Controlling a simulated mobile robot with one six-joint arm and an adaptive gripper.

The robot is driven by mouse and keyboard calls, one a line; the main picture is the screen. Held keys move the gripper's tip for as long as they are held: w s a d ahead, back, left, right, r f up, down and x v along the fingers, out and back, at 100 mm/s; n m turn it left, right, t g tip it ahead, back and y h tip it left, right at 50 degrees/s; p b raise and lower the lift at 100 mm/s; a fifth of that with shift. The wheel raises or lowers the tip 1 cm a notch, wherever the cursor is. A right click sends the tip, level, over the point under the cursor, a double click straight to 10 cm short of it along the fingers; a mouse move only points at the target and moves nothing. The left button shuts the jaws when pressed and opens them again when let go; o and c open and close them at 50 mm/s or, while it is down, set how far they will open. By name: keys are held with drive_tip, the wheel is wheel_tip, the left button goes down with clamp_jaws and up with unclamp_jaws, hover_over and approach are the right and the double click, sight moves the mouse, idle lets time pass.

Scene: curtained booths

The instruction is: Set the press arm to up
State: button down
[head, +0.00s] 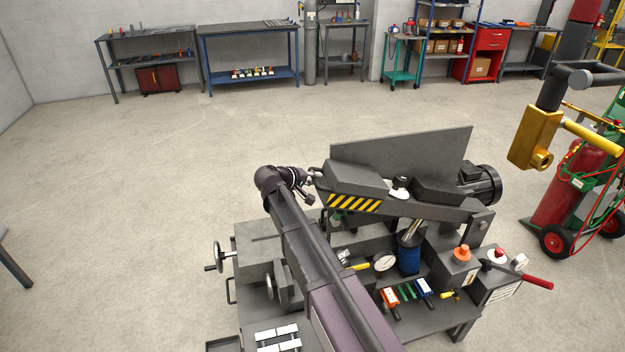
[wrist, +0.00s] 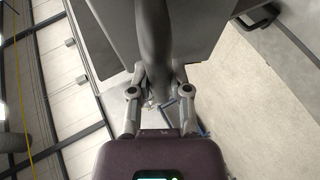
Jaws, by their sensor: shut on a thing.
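The press arm (head: 430,200) is the long dark grey beam with a black and yellow striped edge, on the machine in the middle of the head view. It stands above the machine bed with a gap under it, its left end raised. My gripper (head: 309,186) is at that left end, partly hidden by my own wrist. In the wrist view my gripper (wrist: 157,82) has its two fingers closed on a smooth grey handle (wrist: 153,35) that joins the arm's end. The exact contact at the fingertips is partly hidden.
The machine bed (head: 262,240) carries a handwheel (head: 217,257), a gauge (head: 385,262), a blue cylinder (head: 409,255) and a red-handled lever (head: 535,282). A gas-bottle cart (head: 560,195) stands at right. Workbenches (head: 250,60) line the back wall.

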drive_tip(key=shift+d+r, duration=0.1)
drive_tip(key=shift+d, duration=0.1)
drive_tip(key=c, duration=0.6)
unclamp_jaws()
drive_tip(key=shift+o, duration=0.2)
drive_tip(key=shift+a, duration=0.15)
